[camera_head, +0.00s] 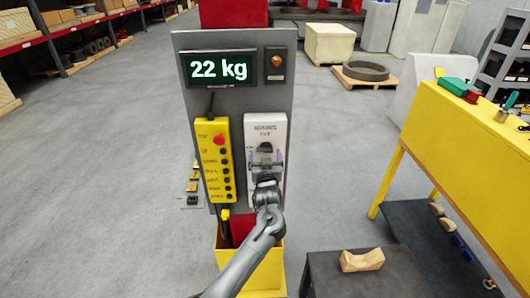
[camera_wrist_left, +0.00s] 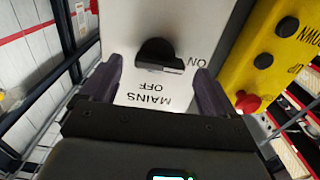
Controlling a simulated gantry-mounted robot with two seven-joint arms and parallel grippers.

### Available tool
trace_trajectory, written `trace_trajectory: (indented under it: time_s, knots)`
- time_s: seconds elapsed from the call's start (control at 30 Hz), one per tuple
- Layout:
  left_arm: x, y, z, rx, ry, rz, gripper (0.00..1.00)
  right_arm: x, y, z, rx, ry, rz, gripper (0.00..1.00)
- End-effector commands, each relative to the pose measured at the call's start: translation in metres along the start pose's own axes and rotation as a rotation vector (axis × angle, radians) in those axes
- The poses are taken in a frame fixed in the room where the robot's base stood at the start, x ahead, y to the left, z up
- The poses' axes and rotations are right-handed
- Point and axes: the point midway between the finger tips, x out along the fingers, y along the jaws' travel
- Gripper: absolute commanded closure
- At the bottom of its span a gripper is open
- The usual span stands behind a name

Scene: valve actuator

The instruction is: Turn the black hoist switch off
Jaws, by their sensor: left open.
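The black hoist switch (camera_head: 265,148) is a rotary knob on a white box (camera_head: 266,122) on the right of the grey panel. The wrist view shows the knob (camera_wrist_left: 160,53) close up and upside down, with MAINS and OFF printed on one side and ON at its right. Its bar appears to lie crosswise, with one end toward ON. My left gripper (camera_head: 266,160) is in front of the box, open. In the wrist view its dark purple fingers (camera_wrist_left: 158,78) stand on either side of the knob, apart from it. My right gripper is not in view.
A yellow pendant (camera_head: 214,160) with a red button and several black buttons hangs left of the box. Above are a display (camera_head: 219,68) reading 22 kg and an amber lamp (camera_head: 277,62). A yellow bench (camera_head: 460,150) stands right. Open floor lies left.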

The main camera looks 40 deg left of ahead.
Motion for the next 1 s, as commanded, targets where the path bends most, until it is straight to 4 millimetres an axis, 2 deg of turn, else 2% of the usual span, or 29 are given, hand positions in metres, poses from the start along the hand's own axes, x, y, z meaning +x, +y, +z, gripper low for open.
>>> trace_trajectory:
  time_s: [0.2, 0.6, 0.9, 0.97, 1.0]
  knots:
    - [0.018, 0.0, -0.001, 0.001, 0.001, 0.0, 0.11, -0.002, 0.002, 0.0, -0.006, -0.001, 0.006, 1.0]
    - [0.021, 0.0, 0.0, 0.0, 0.0, 0.001, 0.11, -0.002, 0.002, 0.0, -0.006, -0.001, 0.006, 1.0]
    - [0.021, 0.0, 0.0, 0.0, 0.0, 0.0, 0.57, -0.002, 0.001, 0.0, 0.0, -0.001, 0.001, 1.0]
    - [0.021, 0.0, 0.0, 0.0, 0.0, 0.0, 0.66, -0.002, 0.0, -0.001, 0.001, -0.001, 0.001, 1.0]
    - [0.021, 0.0, 0.0, 0.001, 0.0, 0.0, 0.67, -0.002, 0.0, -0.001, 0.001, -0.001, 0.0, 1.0]
